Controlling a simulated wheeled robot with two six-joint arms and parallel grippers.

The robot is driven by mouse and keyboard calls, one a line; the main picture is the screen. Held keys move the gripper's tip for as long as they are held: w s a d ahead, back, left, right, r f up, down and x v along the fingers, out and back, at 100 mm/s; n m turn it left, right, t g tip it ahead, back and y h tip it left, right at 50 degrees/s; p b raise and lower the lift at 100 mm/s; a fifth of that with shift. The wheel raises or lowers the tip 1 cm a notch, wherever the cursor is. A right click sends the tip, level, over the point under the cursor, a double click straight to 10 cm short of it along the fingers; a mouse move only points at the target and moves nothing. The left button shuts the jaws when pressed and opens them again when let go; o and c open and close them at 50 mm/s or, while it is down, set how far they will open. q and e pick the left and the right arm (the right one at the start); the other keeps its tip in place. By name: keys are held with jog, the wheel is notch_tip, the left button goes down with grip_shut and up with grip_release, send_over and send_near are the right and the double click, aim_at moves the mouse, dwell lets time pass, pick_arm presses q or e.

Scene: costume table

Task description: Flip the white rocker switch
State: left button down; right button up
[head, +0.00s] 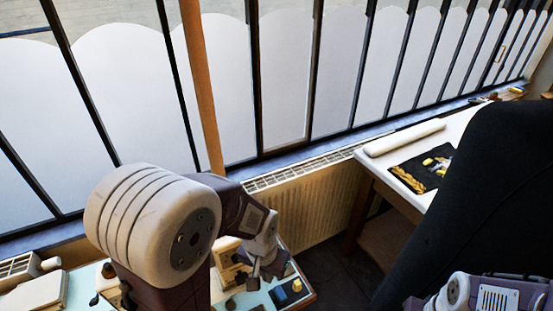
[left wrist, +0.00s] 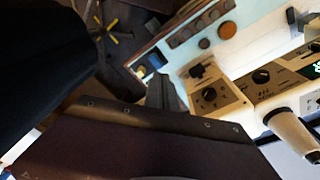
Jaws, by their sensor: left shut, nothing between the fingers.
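My left gripper (head: 263,272) reaches down over the costume table at the lower middle of the head view. It is shut and empty. In the left wrist view its dark fingers (left wrist: 162,92) show beside the pale blue table top (left wrist: 176,58). Beige control boxes with dark knobs (left wrist: 215,92) stand to the right of the fingers there. I cannot clearly pick out the white rocker switch in either view. My arm hides part of the table in the head view. My right gripper is out of view.
A small dark and yellow item (head: 291,290) lies at the table's right end. A radiator (head: 312,210) stands behind, below the window. A white side table (head: 458,130) with a dark cloth is farther right. A black chair back (head: 480,190) blocks the right side.

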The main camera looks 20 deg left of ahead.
pick_arm(q)
jog(key=w+a+r+n+t+y+p, duration=0.1)
jog(key=w+a+r+n+p, duration=0.4)
jog(key=w+r, duration=0.45)
jog(key=w+a+r+n+y+p, duration=0.1)
jog(key=w+a+r+n+p, duration=0.1)
jog(key=a, duration=0.4)
jog(key=w+a+r+n+p, duration=0.2)
jog(key=a+r+n, duration=0.1)
jog(key=a, duration=0.3)
jog(key=shift+w+a+y, duration=0.15)
jog(key=shift+w+y, duration=0.05)
jog(key=shift+y, duration=0.2)
